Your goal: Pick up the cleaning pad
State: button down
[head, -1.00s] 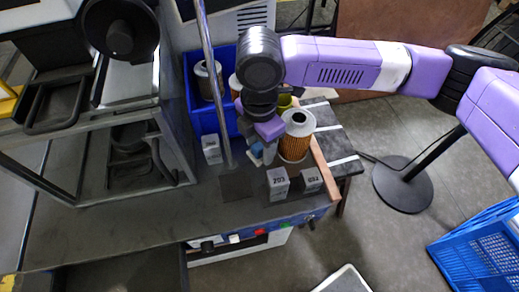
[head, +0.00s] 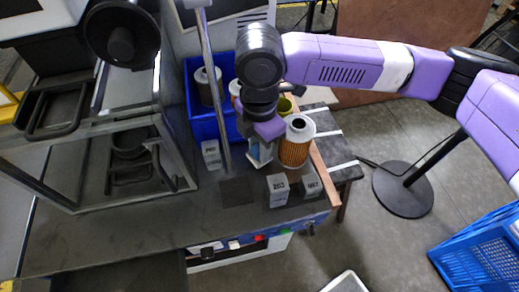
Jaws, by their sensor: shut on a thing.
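My gripper (head: 262,145) points down at the back right of the grey worktop (head: 130,228), just left of an orange pleated filter cartridge with a white top (head: 296,141). It is shut on a small pale blue-and-white piece, which I take to be the cleaning pad (head: 259,154). My wrist and fingers hide much of the pad. I cannot tell whether its lower edge touches the worktop.
A blue bin (head: 203,124) with filters stands behind. Small labelled boxes stand in front (head: 278,190), to the right (head: 311,188) and to the left (head: 211,154). A metal post (head: 214,90) rises close left of my gripper. A dark square (head: 237,191) lies clear in front.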

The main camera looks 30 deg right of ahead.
notch_tip(320, 180, up, 18)
jog(key=shift+p, duration=0.45)
jog(key=shift+r, duration=0.1)
jog(key=c, duration=1.9)
grip_release()
grip_shut()
jog(key=shift+s, duration=0.1)
